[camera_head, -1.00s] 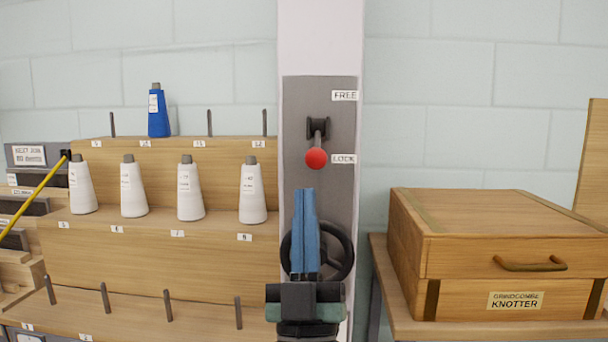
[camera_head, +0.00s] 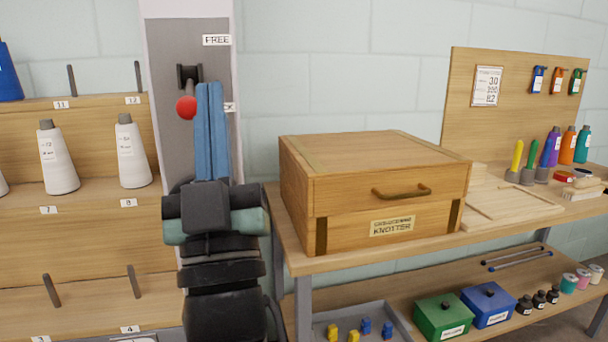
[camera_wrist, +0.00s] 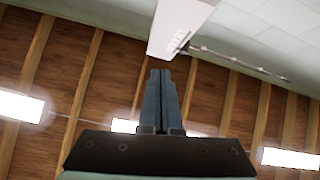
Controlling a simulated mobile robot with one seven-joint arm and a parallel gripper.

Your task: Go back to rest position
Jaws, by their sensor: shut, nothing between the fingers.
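My gripper (camera_head: 210,90) points upward in front of the grey lever panel, its two blue fingers shut together with nothing between them. In the wrist view my gripper (camera_wrist: 161,73) points toward the wooden ceiling, the fingers side by side. The red lever knob (camera_head: 186,107) is just left of the fingertips, near the LOCK label, which the fingers partly cover. Whether the fingers touch the knob I cannot tell. The black handwheel lower on the panel is mostly hidden behind my gripper.
White cones (camera_head: 57,158) stand on the stepped wooden rack at left. A wooden knotter box (camera_head: 375,185) sits on the bench at right. Below it are a grey tray (camera_head: 402,330), a green box (camera_head: 443,316) and a blue box (camera_head: 488,304). A pegboard (camera_head: 458,85) stands behind.

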